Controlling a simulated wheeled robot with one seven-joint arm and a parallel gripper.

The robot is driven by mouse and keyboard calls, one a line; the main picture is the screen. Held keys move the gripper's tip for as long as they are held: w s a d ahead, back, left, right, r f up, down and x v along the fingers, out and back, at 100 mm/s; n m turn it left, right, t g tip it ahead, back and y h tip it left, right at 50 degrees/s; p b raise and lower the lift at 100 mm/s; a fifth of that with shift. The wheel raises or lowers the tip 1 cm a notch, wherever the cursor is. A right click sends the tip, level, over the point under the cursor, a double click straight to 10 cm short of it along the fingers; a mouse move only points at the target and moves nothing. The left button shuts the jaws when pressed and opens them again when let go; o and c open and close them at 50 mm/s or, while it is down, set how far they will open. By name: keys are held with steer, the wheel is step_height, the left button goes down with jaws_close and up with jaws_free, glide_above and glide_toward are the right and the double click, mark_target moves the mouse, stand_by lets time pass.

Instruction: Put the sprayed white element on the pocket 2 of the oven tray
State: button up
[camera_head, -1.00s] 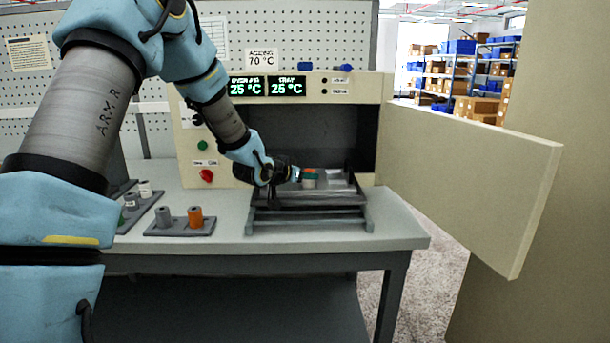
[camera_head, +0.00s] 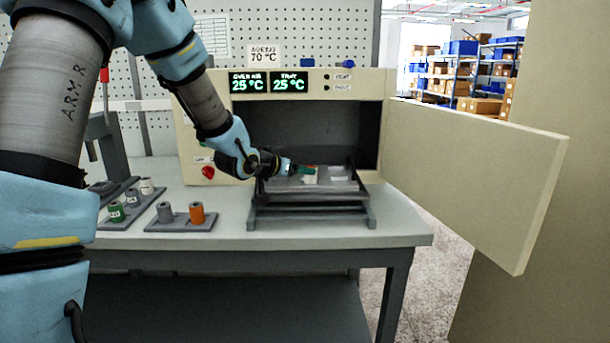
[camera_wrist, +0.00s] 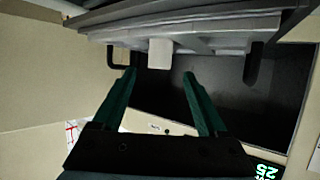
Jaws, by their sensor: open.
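The white element (camera_head: 310,179) stands upright on the oven tray (camera_head: 338,186), at the mouth of the open oven. Which pocket it is in cannot be told. My gripper (camera_head: 300,169) is just left of it, and its fingertips partly hide it in the head view. In the wrist view, which is turned upside down, my gripper (camera_wrist: 159,76) is open with green fingers apart. The white element (camera_wrist: 160,54) shows beyond the fingertips, against the light tray edge (camera_wrist: 200,28), with nothing held between the fingers.
The oven door (camera_head: 475,175) is swung open to the right. A grey rack (camera_head: 310,213) carries the tray. To the left on the bench are a holder with a grey and an orange spindle (camera_head: 196,213) and another holder with a green spindle (camera_head: 116,211). The bench front is clear.

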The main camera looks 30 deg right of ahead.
steer(key=v, duration=0.7)
steer(key=a+f+n+y, duration=0.3)
steer(key=a+f+y, duration=0.1)
steer(key=a, duration=0.6)
steer(key=a+f+n+y, duration=0.2)
steer(key=a+f+y, duration=0.15)
steer(key=a, duration=0.65)
steer(key=s+a+f+n+g+y, duration=0.3)
steer(key=s+a+n+g, duration=0.2)
steer(key=s+a, duration=0.8)
steer(key=shift+s+a+n+y+b, duration=0.3)
steer(key=shift+a+y+b, duration=0.1)
steer(key=shift+a, duration=0.3)
